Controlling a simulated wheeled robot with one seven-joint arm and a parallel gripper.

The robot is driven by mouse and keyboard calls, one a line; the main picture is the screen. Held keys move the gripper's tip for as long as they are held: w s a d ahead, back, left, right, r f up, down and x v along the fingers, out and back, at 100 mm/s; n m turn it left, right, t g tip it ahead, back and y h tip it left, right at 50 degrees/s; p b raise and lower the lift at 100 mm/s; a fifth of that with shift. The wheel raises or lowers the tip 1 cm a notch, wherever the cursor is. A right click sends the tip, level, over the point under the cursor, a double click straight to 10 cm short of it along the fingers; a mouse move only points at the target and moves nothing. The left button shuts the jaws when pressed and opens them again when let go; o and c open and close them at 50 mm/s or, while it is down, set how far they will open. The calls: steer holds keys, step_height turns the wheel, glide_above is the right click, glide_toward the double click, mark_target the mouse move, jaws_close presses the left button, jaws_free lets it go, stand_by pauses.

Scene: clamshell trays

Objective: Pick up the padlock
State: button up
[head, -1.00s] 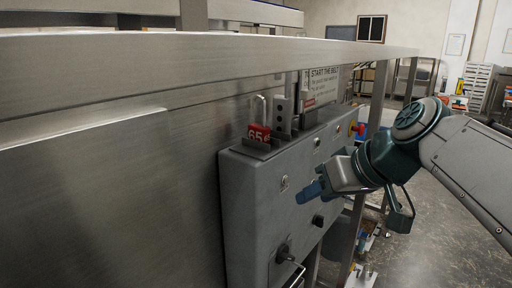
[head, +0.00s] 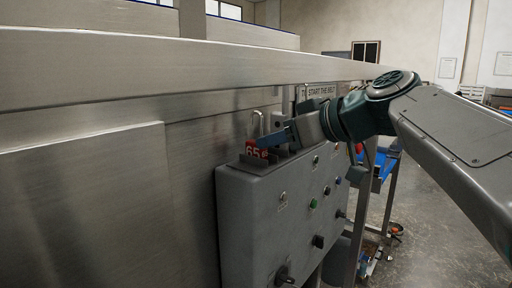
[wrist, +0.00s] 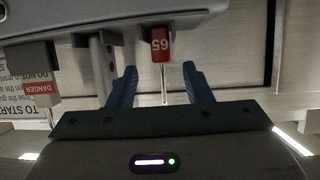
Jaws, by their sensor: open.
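The padlock (head: 251,150) has a red body marked 65 and a tall silver shackle. It stands upright in a holder on top of the grey control box (head: 255,205). In the wrist view, which is upside down, the red padlock body (wrist: 161,43) shows with its shackle pointing down the picture. My gripper (head: 276,139) is at the padlock's right in the head view, its blue fingers near the padlock. In the wrist view my gripper (wrist: 158,80) is open, with the shackle between its two blue fingers. I see no contact.
A metal bracket with holes (wrist: 107,60) stands beside the padlock, close to one finger. A START THE BELT sign (head: 318,91) and a red DANGER tag (wrist: 40,87) are nearby. A steel beam (head: 180,62) runs above the box.

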steer(key=p+x, duration=0.1)
steer(key=x, duration=0.4)
steer(key=shift+a+f, duration=0.1)
steer(key=shift+a, duration=0.1)
jaws_close()
